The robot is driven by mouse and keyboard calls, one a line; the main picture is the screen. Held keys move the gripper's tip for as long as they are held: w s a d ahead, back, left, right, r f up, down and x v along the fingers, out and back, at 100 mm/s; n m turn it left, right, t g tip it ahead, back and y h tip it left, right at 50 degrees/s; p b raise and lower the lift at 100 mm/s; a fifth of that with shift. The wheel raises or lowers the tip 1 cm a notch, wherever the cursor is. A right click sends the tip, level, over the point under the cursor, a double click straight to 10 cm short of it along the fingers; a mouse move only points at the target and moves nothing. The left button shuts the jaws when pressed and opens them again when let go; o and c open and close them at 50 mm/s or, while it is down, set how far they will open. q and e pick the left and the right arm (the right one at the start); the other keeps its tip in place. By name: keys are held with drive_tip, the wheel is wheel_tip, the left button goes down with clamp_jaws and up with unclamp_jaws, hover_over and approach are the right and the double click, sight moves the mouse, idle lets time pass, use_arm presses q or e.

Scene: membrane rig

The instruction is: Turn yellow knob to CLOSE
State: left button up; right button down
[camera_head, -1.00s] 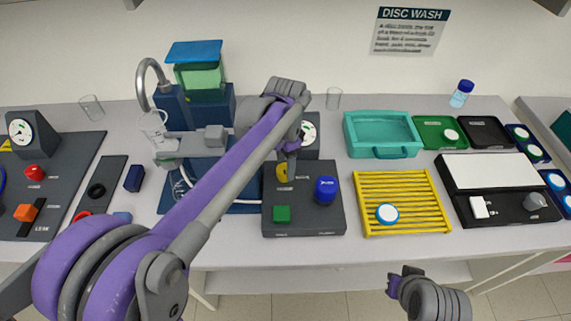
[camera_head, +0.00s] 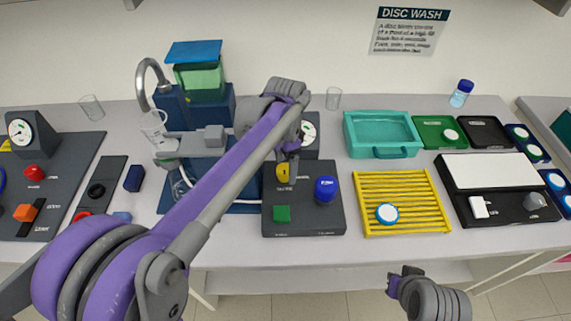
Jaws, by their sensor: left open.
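The yellow knob (camera_head: 282,173) sits on the upper left of the dark grey control panel (camera_head: 300,222) in the middle of the table. My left gripper (camera_head: 287,156) is right above and behind it, pointing down, with its fingertips at the knob's upper part. The gripper is open; whether the fingers touch the knob I cannot tell. The label below the knob is too small to read. My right gripper (camera_head: 404,280) is low in front of the table, apart from everything; its jaw state is unclear.
A gauge (camera_head: 309,133) stands behind, partly hidden by my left arm. A yellow rack (camera_head: 403,221) with a white-blue disc (camera_head: 387,213) lies to the right.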

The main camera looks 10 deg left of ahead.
sight(285, 168)
use_arm(q)
wheel_tip(285, 168, up, 11)
drive_tip(key=shift+p, duration=0.35)
use_arm(e)
drive_tip(key=shift+w+r, duration=0.2)
drive_tip(key=shift+r, duration=0.25)
use_arm(q)
drive_tip(key=shift+f, duration=0.1)
